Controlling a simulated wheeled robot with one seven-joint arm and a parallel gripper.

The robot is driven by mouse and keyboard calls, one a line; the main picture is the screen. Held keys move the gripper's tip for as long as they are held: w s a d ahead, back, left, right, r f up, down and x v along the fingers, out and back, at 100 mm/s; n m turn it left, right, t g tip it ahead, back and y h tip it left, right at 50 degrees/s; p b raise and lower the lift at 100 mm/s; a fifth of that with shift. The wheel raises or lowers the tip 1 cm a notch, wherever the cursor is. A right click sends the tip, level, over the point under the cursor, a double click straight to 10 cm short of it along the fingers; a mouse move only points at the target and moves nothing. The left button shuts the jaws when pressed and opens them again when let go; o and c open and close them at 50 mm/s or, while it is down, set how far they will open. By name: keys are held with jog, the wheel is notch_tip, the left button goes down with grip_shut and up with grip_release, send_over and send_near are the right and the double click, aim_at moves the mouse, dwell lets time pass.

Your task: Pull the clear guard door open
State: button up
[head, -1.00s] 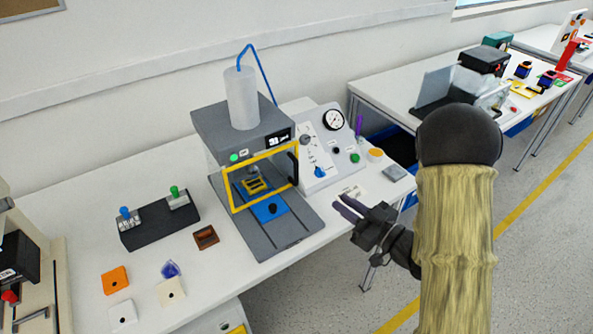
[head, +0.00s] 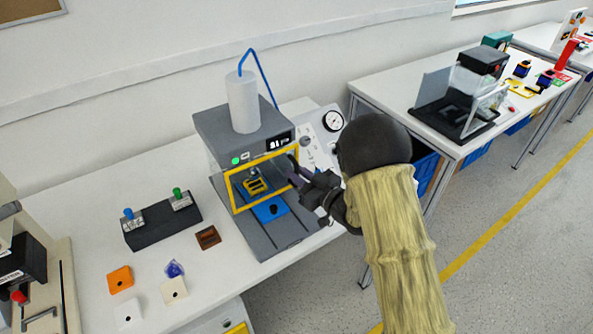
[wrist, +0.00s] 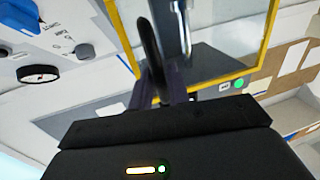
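The clear guard door with its yellow frame (head: 262,159) stands closed on the front of the grey press (head: 222,130). Its black handle (head: 291,160) is at the door's right edge, partly hidden by my gripper (head: 294,174). In the wrist view, the handle (wrist: 149,42) rises between the fingers of my gripper (wrist: 160,85), with one dark purple finger on each side. The fingers look apart; firm contact with the handle is not visible. The yellow frame also shows in the wrist view (wrist: 122,36).
A gauge panel (head: 318,130) stands right of the press, partly behind my arm. A black switch box (head: 163,222), a brown block (head: 208,237) and several small plates lie to the left. The floor in front of the table's right end is clear.

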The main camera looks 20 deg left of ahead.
jog(key=shift+w+a, duration=0.25)
jog(key=shift+s, duration=0.1)
grip_shut()
jog(key=shift+s, duration=0.15)
